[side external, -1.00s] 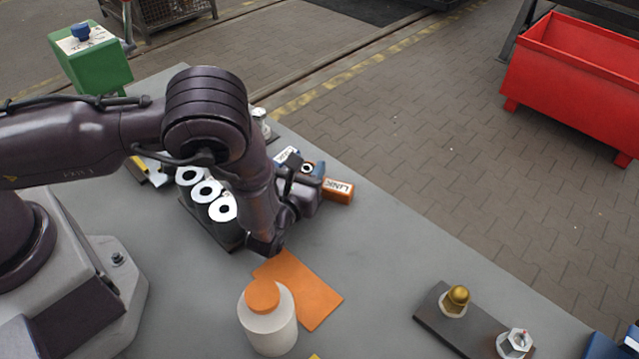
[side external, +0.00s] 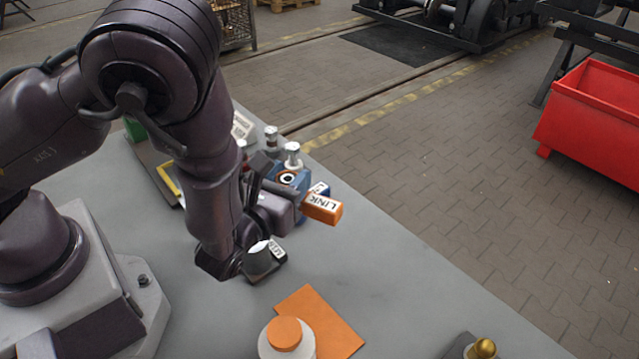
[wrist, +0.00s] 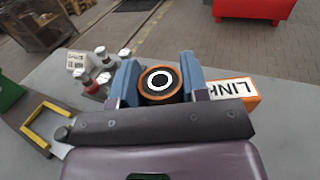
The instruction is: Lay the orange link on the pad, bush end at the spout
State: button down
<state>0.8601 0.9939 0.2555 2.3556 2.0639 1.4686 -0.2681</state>
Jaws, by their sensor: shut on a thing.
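My gripper (side external: 288,179) is shut on the orange link (side external: 322,208), holding it at its bush end, a dark ring with a white centre. In the wrist view the bush end (wrist: 161,83) sits between the blue fingers, and the link's LINK-labelled body (wrist: 238,92) sticks out to the right. The orange pad (side external: 332,325) lies flat on the grey table, nearer the camera than the link. A white bottle with an orange cap (side external: 284,334) stands at the pad's near-left edge and hides part of it. I cannot make out a spout with certainty.
Several small bottles (wrist: 104,70) stand behind the gripper. A brass domed nut (side external: 482,349) is at the lower right. The table between (side external: 400,285) is clear.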

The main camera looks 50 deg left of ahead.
jog(key=s+r, duration=0.2)
jog(key=s, duration=0.2)
jog(key=w+a+r+n+y, duration=0.1)
jog(key=w+a+r, duration=0.5)
jog(key=w, duration=0.2)
jog(key=shift+a+r+g+y, duration=0.15)
jog(key=shift+g+y, duration=0.25)
